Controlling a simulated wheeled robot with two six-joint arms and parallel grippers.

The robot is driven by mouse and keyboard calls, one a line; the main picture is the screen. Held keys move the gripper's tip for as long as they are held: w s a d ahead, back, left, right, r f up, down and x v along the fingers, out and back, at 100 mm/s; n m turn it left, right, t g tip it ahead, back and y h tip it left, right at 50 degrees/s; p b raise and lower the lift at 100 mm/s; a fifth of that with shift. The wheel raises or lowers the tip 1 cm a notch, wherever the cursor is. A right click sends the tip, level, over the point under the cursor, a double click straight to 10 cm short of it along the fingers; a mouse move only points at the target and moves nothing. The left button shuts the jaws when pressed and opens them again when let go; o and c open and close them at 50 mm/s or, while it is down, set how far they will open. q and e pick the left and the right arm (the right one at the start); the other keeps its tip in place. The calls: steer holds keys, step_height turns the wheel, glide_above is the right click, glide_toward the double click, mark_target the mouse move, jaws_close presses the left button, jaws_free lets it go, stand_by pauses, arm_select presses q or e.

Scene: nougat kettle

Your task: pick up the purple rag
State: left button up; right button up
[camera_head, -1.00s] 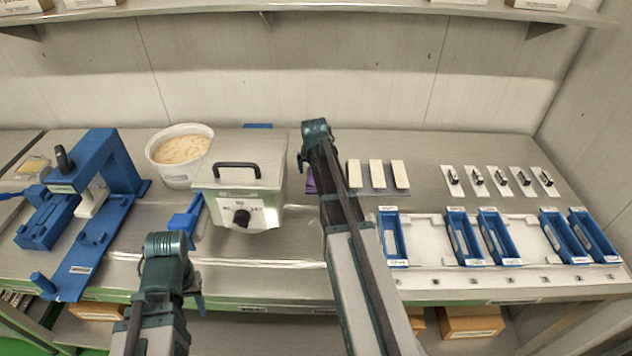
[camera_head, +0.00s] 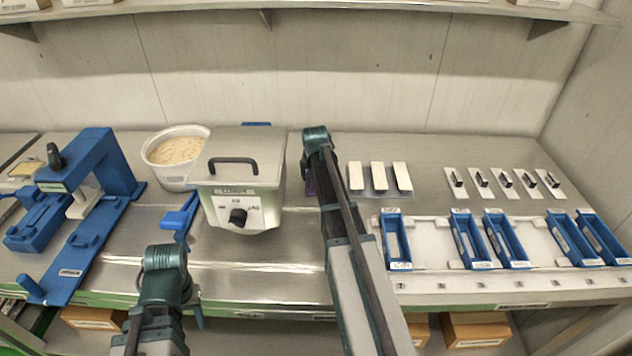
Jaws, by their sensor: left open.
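The purple rag (camera_head: 310,185) shows only as a small purple sliver on the bench, just right of the grey kettle. My right arm lies across it and hides most of it. The end of that arm reaches past the rag, and its gripper is hidden from view. My left gripper (camera_head: 196,304) is low at the front edge of the bench, left of and well in front of the rag. It is open and mostly hidden by its own arm; I see nothing in it.
The lidded kettle (camera_head: 238,175) stands left of the rag, with a white tub (camera_head: 165,160) behind left. A blue press (camera_head: 85,195) stands at far left. Pale bars (camera_head: 378,177) lie right of my right arm. Blue trays (camera_head: 500,238) sit on a white rack further right.

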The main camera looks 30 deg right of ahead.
steer(key=c, duration=0.5)
steer(key=shift+o, duration=0.2)
steer(key=shift+r, duration=0.1)
step_height(320, 180, up, 3)
steer(key=p, duration=0.3)
steer(key=shift+r+p, duration=0.35)
steer(key=shift+p, duration=0.1)
steer(key=s+a, duration=0.2)
steer(key=s, duration=0.3)
steer(key=s+a, duration=0.2)
steer(key=s, duration=0.2)
steer(key=s+a+r+p, duration=0.1)
steer(key=s+a, duration=0.1)
steer(key=s, duration=0.3)
steer(key=shift+s+a, duration=0.3)
steer(key=shift+a, duration=0.1)
